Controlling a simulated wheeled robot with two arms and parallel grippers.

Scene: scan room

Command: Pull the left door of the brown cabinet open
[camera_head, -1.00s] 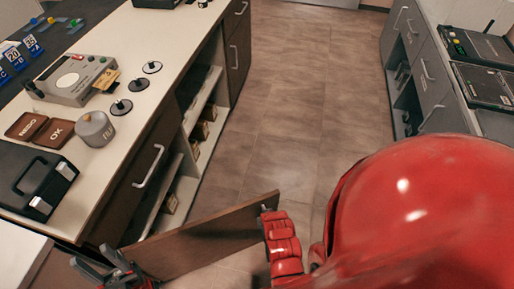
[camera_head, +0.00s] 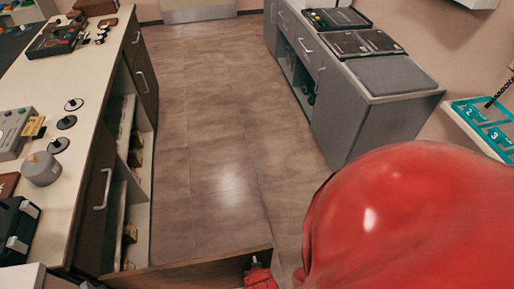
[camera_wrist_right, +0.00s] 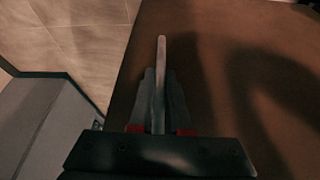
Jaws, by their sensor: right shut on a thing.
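The brown cabinet (camera_head: 93,205) stands at the left in the head view, under a pale worktop. Its near, left door (camera_head: 195,272) stands out from the cabinet front across the bottom of the picture. In the right wrist view the door (camera_wrist_right: 225,60) is a brown panel, and my right gripper (camera_wrist_right: 160,100) is shut on its pale bar handle (camera_wrist_right: 161,55). In the head view a red part of my right arm shows at the door's free end. A small grey tip of my left gripper (camera_head: 92,286) barely shows at the bottom edge; its jaws are cut off.
Open shelves with small boxes (camera_head: 130,233) show in the cabinet front. A grey cabinet (camera_head: 385,110) stands across the aisle at the right. The tiled floor (camera_head: 215,150) between them is clear. Instruments and a grey weight (camera_head: 41,169) stand on the worktop.

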